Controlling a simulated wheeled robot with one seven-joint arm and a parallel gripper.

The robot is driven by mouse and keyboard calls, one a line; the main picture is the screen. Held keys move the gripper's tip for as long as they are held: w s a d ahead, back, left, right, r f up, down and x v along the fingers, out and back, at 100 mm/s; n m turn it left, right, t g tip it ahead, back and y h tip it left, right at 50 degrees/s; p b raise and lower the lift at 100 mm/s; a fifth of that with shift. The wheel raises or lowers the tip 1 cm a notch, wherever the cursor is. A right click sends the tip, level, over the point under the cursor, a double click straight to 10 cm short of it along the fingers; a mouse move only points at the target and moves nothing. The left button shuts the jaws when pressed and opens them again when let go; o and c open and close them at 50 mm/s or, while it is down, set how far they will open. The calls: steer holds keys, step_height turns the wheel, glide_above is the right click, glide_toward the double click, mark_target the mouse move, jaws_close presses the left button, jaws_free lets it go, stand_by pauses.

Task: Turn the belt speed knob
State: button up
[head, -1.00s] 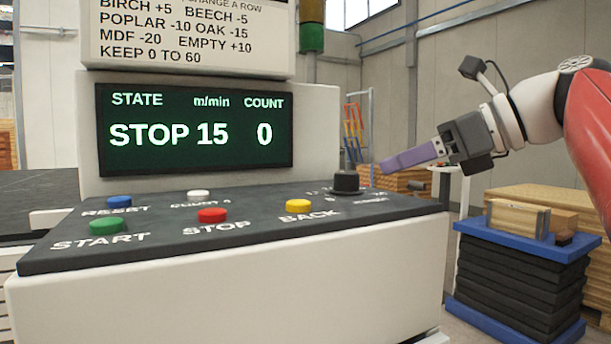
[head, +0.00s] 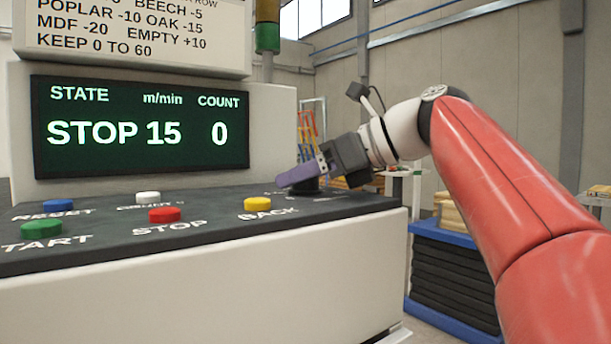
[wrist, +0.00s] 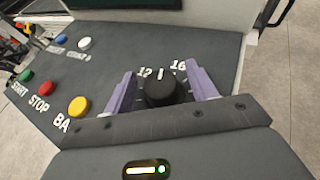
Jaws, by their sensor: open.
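The belt speed knob (wrist: 160,90) is a black round dial with a white pointer mark, in the middle of the wrist view. Its pointer aims up between the printed 12 and 16. My gripper (wrist: 162,88) is open, with one purple finger on each side of the knob; I cannot tell whether either finger touches it. In the head view my gripper (head: 290,180) is at the panel's right end and hides most of the knob (head: 308,187). The display (head: 140,130) reads STOP, 15 m/min and count 0.
The dark control panel (head: 100,235) carries the yellow BACK button (head: 257,204), red STOP button (head: 165,215), green START button (head: 41,229), blue RESET button (head: 58,205) and a white button (head: 148,197). A blue-topped stack (head: 440,236) stands right of the cabinet.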

steer(key=c, duration=1)
steer(key=shift+r, duration=0.1)
steer(key=shift+p, duration=0.35)
steer(key=g+p, duration=0.1)
steer(key=n+g+p, duration=0.1)
steer(key=p, duration=0.1)
steer(key=shift+r+n+y, duration=0.25)
steer(key=shift+n+y, duration=0.05)
steer(key=n+g+p, duration=0.1)
steer(key=p, duration=0.1)
steer(key=shift+n+g+p, duration=0.3)
steer(key=n+g, duration=0.1)
steer(key=g, duration=0.1)
steer(key=n+g, duration=0.1)
steer(key=n, duration=0.1)
steer(key=shift+w+f+g+y+p, duration=0.1)
steer(key=shift+f+g+y+p, duration=0.25)
steer(key=shift+g+y, duration=0.05)
steer(key=shift+n+g+h, duration=0.3)
steer(key=shift+n+g, duration=0.9)
steer(key=shift+g, duration=0.1)
